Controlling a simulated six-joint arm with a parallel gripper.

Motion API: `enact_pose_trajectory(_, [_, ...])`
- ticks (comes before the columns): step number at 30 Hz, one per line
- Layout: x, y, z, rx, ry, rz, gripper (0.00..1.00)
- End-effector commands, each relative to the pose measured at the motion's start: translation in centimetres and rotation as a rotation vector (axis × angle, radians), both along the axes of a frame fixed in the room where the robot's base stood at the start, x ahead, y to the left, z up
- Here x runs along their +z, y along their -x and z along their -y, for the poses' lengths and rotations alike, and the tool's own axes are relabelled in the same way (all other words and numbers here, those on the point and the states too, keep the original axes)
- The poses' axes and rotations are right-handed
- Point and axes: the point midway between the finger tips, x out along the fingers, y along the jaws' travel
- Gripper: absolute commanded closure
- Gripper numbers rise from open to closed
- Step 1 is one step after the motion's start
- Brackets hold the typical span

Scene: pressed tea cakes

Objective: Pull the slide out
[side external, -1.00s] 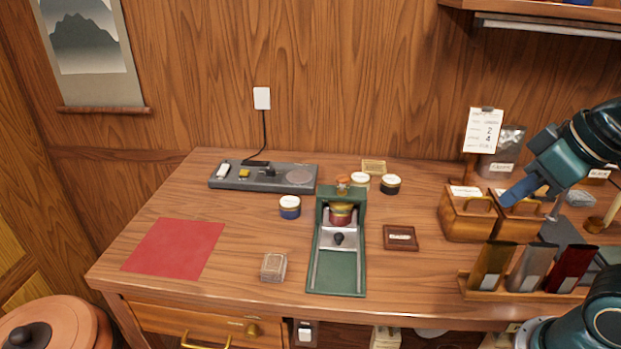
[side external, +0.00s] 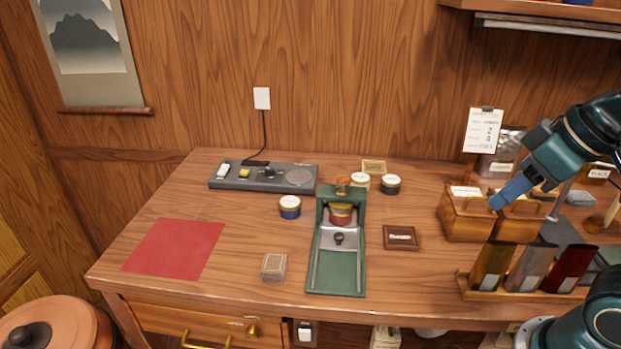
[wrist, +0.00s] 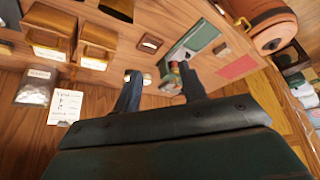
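The green press (side external: 322,270) stands mid-table in the side view. Its silver slide (side external: 343,229) carries a dark round knob (side external: 339,239). A red and gold cup-shaped piece (side external: 341,215) sits behind the knob, under the press's orange-topped back end. My gripper (side external: 503,200) is far to the right of the press, in front of the wooden boxes in the picture. In the wrist view my gripper (wrist: 160,92) has its two dark fingers apart with nothing held between them. The press (wrist: 202,38) shows beyond the fingers there, partly hidden by one.
Wooden boxes with brass handles (side external: 466,222) and a rack of foil packets (side external: 525,268) crowd the right side. A small dark tray (side external: 401,237) lies right of the press, a small box (side external: 274,267) left of it. Tins stand behind. The red mat (side external: 175,247) lies flat left.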

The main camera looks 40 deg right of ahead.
Motion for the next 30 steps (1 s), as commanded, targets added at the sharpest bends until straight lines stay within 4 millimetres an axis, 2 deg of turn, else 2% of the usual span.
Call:
enact_pose_trajectory(8, [1.2, -3.5, -0.6, 0.067, 0.02, -0.071, 0.58])
enact_pose_trajectory(15, [1.8, -8.0, -1.6, 0.15, 0.044, -0.15, 0.58])
enact_pose_trajectory(23, [1.2, -13.1, -2.9, 0.24, 0.069, -0.236, 0.58])
enact_pose_trajectory(30, [-0.4, -17.8, -4.5, 0.325, 0.088, -0.314, 0.58])
